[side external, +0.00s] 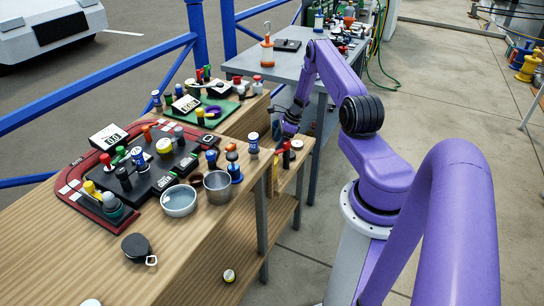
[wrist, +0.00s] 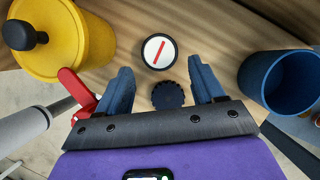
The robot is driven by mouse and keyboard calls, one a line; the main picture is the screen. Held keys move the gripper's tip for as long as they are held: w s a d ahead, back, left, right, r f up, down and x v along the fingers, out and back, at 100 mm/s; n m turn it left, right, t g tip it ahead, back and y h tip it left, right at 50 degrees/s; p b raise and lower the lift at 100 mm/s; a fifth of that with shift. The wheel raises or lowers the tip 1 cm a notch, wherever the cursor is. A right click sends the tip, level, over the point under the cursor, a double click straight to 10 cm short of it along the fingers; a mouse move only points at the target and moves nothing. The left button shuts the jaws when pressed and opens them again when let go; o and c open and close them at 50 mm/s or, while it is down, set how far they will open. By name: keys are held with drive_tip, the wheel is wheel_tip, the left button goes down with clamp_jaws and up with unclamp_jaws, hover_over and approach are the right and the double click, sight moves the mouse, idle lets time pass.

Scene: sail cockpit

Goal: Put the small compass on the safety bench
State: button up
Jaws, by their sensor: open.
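A small round black-rimmed dial with a white face and a red needle, which looks like the compass (wrist: 159,51), lies on the wooden surface in the wrist view. My gripper (wrist: 160,75) is open and empty, with its blue fingers either side of and just short of the dial. A dark knurled cap (wrist: 168,96) shows between the fingers, nearer the palm. In the side view my gripper (side external: 287,118) is low beside the far wooden bench, and I cannot make out the dial there. Which surface is the safety bench is not marked.
In the wrist view a yellow pot (wrist: 65,45) is at left, a red lever (wrist: 75,92) below it, and a blue cup (wrist: 283,82) at right. The side view shows a crowded wooden bench (side external: 40,245), a grey table (side external: 262,66) behind, and a metal bowl (side external: 180,201).

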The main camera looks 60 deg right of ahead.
drive_tip(key=shift+x, duration=2.6)
drive_tip(key=shift+a, duration=0.1)
drive_tip(key=shift+r, duration=0.1)
drive_tip(key=c, duration=1)
wheel_tip(320, 180, up, 10)
